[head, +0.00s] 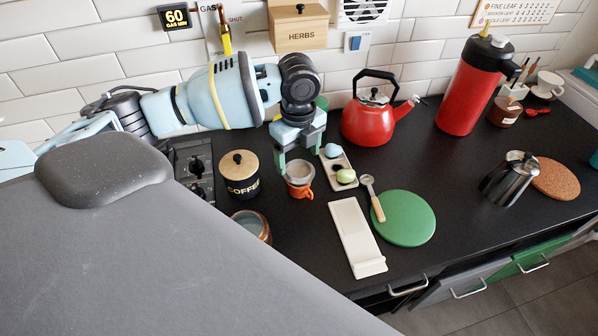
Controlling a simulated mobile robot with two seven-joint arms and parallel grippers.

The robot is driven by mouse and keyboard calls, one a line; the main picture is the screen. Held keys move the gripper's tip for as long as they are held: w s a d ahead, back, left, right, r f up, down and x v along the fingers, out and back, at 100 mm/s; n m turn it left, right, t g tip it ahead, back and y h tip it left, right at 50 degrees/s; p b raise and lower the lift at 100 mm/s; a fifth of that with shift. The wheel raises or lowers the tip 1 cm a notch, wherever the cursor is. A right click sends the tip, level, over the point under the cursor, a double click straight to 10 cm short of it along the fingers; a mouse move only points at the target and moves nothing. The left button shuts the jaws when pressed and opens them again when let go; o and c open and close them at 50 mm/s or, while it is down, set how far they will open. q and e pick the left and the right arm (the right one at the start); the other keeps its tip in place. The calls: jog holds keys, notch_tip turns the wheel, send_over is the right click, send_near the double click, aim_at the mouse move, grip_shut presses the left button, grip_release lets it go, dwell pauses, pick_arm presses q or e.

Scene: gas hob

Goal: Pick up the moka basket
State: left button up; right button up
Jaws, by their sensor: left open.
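A small round grey-white piece (299,171), likely the moka basket, sits in the top of an orange cup or holder (301,190) on the dark counter. I cannot make out its lower part. My left gripper (298,160) points down from above, its fingers apart, one on each side of the grey-white piece. I cannot tell whether a finger touches it, and nothing is clearly held. My right gripper is not in view.
A coffee canister (239,176) and an open copper jar (254,226) stand to the left. A small tray (338,172), wooden-handled scoop (375,199), white rest (356,238) and green disc (403,218) lie to the right. A red kettle (368,123) stands behind.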

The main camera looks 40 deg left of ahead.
aim_at(299, 163)
pick_arm(q)
jog(key=shift+f, duration=1.5)
jog(key=c, duration=1.1)
jog(key=shift+o, duration=0.2)
jog(key=shift+r, duration=0.1)
notch_tip(299, 163, up, 10)
jog(key=shift+p, duration=0.35)
